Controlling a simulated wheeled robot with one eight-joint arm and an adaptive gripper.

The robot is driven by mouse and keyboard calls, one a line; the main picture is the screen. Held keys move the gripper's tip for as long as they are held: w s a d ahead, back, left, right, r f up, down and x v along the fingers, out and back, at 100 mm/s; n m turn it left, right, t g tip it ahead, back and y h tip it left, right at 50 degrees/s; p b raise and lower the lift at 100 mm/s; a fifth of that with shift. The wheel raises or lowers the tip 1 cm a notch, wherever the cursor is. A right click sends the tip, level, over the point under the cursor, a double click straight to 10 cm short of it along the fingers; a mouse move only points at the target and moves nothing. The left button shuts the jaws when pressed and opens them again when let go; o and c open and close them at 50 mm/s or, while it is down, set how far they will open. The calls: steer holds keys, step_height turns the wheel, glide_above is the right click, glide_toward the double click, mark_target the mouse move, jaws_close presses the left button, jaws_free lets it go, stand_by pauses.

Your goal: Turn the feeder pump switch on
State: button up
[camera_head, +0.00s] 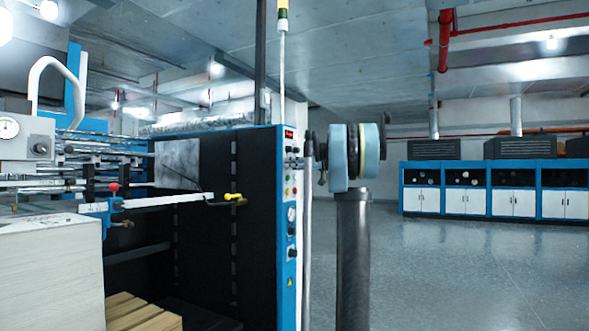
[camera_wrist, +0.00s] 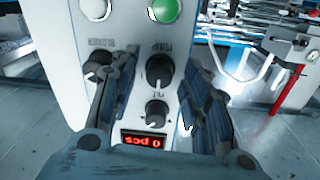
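The feeder's control panel (camera_head: 288,225) is a narrow white and blue upright strip on the end of the dark machine in the head view. In the wrist view the panel appears upside down. The black pump knob (camera_wrist: 159,72), with lettering that reads PUMP beside it, lies between the fingertips of my gripper (camera_wrist: 161,66). My gripper is open, with one finger on each side of the knob. I cannot tell whether the fingers touch it. In the head view my gripper (camera_head: 300,161) is at the panel's upper part, partly hidden by my wrist.
Another black knob (camera_wrist: 156,113) and a red digital display (camera_wrist: 143,144) are close to the pump knob. A blower knob (camera_wrist: 98,67) is beside the left finger, and a green button (camera_wrist: 166,10) is beyond. Open floor (camera_head: 450,265) lies to the right.

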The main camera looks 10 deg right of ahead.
jaws_close()
steer(key=m, duration=1.1)
steer(key=shift+r+g, duration=0.1)
steer(key=shift+g, duration=0.2)
steer(key=shift+m, duration=0.4)
steer(key=shift+o, duration=1.1)
jaws_free()
steer(key=shift+d, duration=0.1)
